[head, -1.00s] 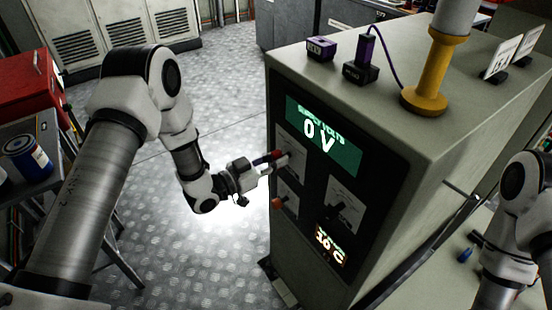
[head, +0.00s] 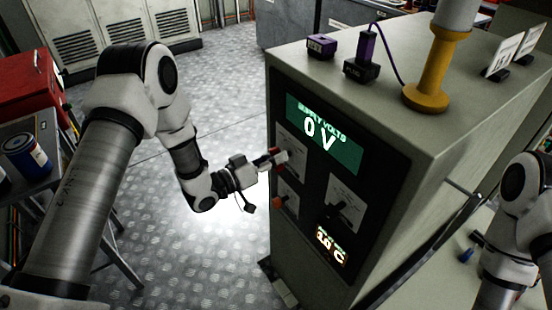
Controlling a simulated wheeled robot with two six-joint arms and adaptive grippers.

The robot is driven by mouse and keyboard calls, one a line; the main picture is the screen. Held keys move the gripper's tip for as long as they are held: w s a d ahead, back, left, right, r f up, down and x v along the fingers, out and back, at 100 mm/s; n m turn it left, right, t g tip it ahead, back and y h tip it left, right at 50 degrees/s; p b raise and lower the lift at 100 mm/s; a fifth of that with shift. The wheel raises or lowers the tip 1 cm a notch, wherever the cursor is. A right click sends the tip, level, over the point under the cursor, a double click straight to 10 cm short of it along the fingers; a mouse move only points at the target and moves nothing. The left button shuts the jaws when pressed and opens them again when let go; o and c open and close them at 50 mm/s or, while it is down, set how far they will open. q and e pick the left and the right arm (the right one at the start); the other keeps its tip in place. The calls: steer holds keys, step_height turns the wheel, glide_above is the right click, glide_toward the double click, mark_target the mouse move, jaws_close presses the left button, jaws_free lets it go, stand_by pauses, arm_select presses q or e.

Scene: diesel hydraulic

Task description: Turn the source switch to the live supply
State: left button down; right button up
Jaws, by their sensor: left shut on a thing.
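The grey cabinet's dark front panel carries a green display (head: 322,135) reading 0 V under the label SUPPLY VOLTS. Left of and below this display is a pale switch plate (head: 293,140), with its labels too small to read. My left gripper (head: 276,159) reaches in from the left and is shut on the switch at this upper plate. The fingers largely hide the switch, so I cannot tell its setting. My right arm stands at the right edge; its gripper is out of view.
Below is another plate with an orange-red knob (head: 279,202). To the right is a black-handled switch (head: 335,212) above a small orange °C display (head: 329,245). A yellow post (head: 432,75) and purple plugs stand on the cabinet top.

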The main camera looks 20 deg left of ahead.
arm_select(q)
steer(key=shift+w+a+r+n, duration=0.1)
steer(key=shift+n, duration=0.85)
steer(key=shift+w+a+n, duration=0.1)
steer(key=shift+n, duration=0.85)
steer(key=c, duration=1.1)
jaws_free()
steer(key=shift+s, duration=0.1)
steer(key=shift+s+a, duration=0.1)
steer(key=shift+s, duration=0.05)
steer(key=v, duration=1.1)
steer(key=shift+s+a, duration=0.15)
steer(key=shift+s, duration=0.05)
